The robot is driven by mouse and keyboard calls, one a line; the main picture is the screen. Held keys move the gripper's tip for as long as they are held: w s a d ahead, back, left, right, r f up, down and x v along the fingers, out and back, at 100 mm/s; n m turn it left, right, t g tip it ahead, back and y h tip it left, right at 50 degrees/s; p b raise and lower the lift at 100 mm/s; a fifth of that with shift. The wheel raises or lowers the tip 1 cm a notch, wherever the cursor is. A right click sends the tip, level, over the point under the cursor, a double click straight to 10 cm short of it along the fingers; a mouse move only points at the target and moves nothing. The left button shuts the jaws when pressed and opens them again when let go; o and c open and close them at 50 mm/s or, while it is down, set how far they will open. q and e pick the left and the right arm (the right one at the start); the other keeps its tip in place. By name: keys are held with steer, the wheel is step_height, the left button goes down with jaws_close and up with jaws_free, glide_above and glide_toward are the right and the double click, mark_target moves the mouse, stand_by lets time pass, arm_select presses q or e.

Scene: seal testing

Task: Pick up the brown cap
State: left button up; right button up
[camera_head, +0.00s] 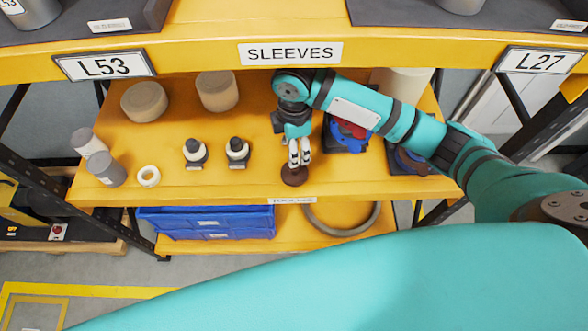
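The brown cap (294,177) is a small dark round piece near the front edge of the yellow shelf board, in the middle of the head view. My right gripper (299,158) reaches in from the right and points down at it. Its pale fingertips are close together, just above or touching the cap's top, and hide part of it. I cannot tell whether they are closed on the cap. My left gripper is not in view.
The yellow shelf (225,187) also holds two black-topped white pieces (195,152), a white ring (148,176), grey cylinders (105,168) and tan cylinders (217,91). Blue-and-red parts (345,133) stand right of the gripper. The SLEEVES beam (200,55) crosses above.

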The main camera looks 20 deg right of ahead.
glide_above(295, 169)
step_height(295, 169, down, 4)
steer(key=shift+f, duration=0.25)
steer(key=shift+w+d+f+p, duration=0.15)
steer(key=shift+f+p, duration=0.25)
steer(key=shift+f, duration=0.9)
steer(key=shift+w+a+f+p, duration=0.1)
steer(key=shift+f+p, duration=0.25)
steer(key=shift+f, duration=0.95)
jaws_close()
steer(key=shift+r, duration=0.1)
steer(key=shift+r, duration=0.45)
step_height(295, 169, up, 2)
steer(key=shift+r+b, duration=0.2)
steer(key=shift+b, duration=0.3)
steer(key=s+d+r+b, duration=0.1)
steer(key=s+d+b, duration=0.1)
steer(key=s, duration=1.4)
steer(key=shift+d+r, duration=0.3)
steer(key=shift+d, duration=0.05)
